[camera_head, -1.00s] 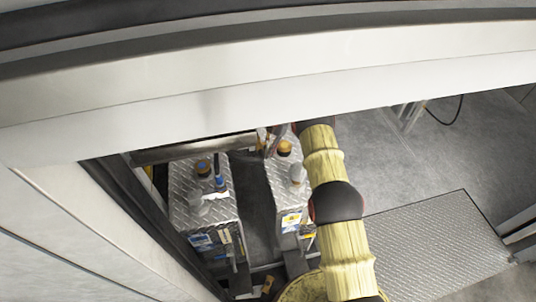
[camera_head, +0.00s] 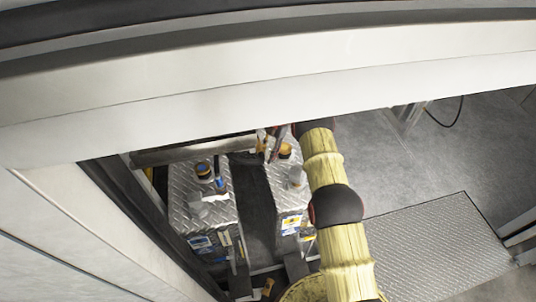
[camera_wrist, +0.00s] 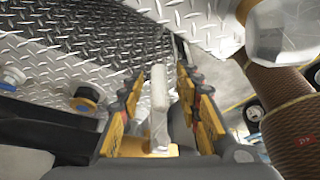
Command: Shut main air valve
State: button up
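My gripper (camera_wrist: 160,88) has yellow and black fingers, which stand apart in the wrist view. A pale, narrow bar (camera_wrist: 159,108), possibly the handle of the main air valve, stands between them with a gap on each side. I cannot tell for sure that it is the valve's handle. In the head view my gripper (camera_head: 268,143) is small and partly hidden behind the arm, at the back of the right tank. The valve cannot be made out there.
Two tread-plate tanks, left (camera_head: 186,180) and right (camera_head: 284,205), have caps on top. A brown hose (camera_wrist: 287,112) with a metal fitting (camera_wrist: 283,30) is close on the right in the wrist view. A white beam (camera_head: 260,100) crosses above the bay.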

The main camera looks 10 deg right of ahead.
jog(key=v, duration=1.2)
jog(key=shift+w, duration=0.1)
